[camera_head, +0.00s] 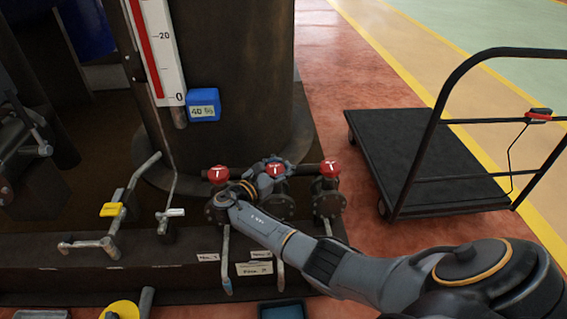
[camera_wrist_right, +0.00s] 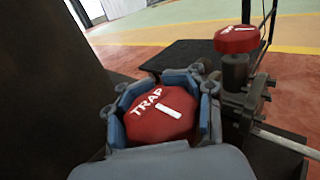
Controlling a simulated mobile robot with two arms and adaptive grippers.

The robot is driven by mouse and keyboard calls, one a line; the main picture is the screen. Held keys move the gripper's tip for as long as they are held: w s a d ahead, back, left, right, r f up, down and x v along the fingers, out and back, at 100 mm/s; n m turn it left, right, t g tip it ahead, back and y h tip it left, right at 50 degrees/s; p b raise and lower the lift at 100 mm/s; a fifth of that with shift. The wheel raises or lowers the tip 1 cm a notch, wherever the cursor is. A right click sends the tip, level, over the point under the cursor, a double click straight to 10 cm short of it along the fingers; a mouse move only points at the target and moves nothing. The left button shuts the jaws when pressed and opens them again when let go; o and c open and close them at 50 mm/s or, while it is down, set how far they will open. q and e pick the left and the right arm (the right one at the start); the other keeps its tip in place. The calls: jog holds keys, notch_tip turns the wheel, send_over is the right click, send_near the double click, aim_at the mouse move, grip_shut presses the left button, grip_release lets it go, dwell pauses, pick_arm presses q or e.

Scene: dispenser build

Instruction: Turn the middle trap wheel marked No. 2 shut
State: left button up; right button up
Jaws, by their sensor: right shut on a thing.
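The middle trap wheel (camera_head: 276,169) is a red knob with a white bar, in a row of three red wheels on pipe valves at the foot of the dark tank. My right gripper (camera_head: 268,163) is at this wheel, with its arm reaching in from the lower right. In the right wrist view, the red wheel (camera_wrist_right: 158,116) fills the space between the blue-padded fingers of my right gripper (camera_wrist_right: 161,112), which are shut around its rim. The word TRAP and a slanted white bar show on its top. My left gripper is not in view.
A red wheel stands on each side, left (camera_head: 218,175) and right (camera_head: 330,168), close to my gripper. A black trolley (camera_head: 425,150) stands on the right. Yellow (camera_head: 111,210) and white (camera_head: 172,213) tagged levers are at left. A blue box (camera_head: 203,105) hangs above.

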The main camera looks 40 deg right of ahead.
jog(key=shift+a+f, duration=0.1)
jog(key=shift+f, duration=0.1)
jog(key=o, duration=1.1)
jog(key=shift+o, duration=0.8)
jog(key=shift+r, duration=0.15)
jog(key=v, duration=1.2)
